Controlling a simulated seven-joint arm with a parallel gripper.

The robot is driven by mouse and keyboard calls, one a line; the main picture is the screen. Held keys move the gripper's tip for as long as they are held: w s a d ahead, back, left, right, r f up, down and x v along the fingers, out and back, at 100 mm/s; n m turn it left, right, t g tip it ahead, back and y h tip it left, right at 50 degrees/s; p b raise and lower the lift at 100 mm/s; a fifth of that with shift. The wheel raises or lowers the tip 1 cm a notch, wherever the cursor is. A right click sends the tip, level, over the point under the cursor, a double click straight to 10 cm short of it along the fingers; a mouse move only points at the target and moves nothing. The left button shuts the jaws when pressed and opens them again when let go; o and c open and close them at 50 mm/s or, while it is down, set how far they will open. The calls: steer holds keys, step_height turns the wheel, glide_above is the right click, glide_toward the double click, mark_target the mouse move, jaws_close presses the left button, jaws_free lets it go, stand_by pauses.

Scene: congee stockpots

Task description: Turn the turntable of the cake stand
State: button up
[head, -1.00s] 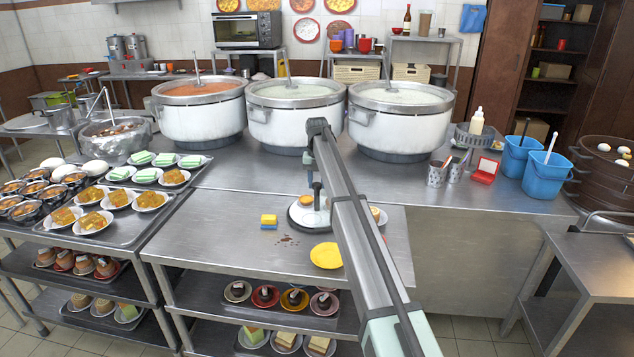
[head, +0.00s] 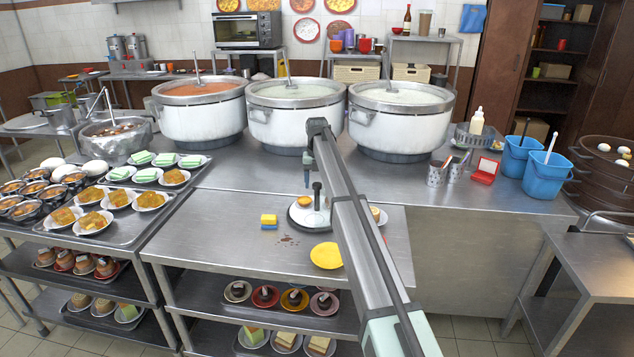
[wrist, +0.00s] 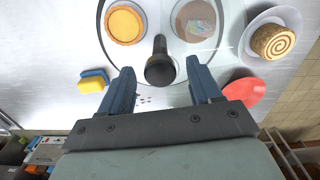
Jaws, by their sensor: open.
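The cake stand shows at the top of the wrist view, with its round clear turntable (wrist: 160,15). An orange tart (wrist: 124,23) and a brown round item (wrist: 195,20) show on or through it. A dark upright knob (wrist: 160,64) stands at the near edge of the turntable. My gripper (wrist: 163,80) is open; the knob shows between and just beyond its blue fingers, with no visible contact. In the head view the stand's base (head: 305,218) and the dark knob (head: 317,192) show left of my arm, which hides part of the stand.
A yellow and blue sponge (head: 269,221) lies left of the stand. A yellow plate (head: 326,256) lies in front. In the wrist view, a swirl roll (wrist: 272,42) on a white plate and a red disc (wrist: 243,92) are at right. Large pots (head: 296,122) stand behind.

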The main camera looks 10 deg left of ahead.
step_height(320, 180, up, 14)
stand_by(0.7)
steer(key=shift+f, duration=0.1)
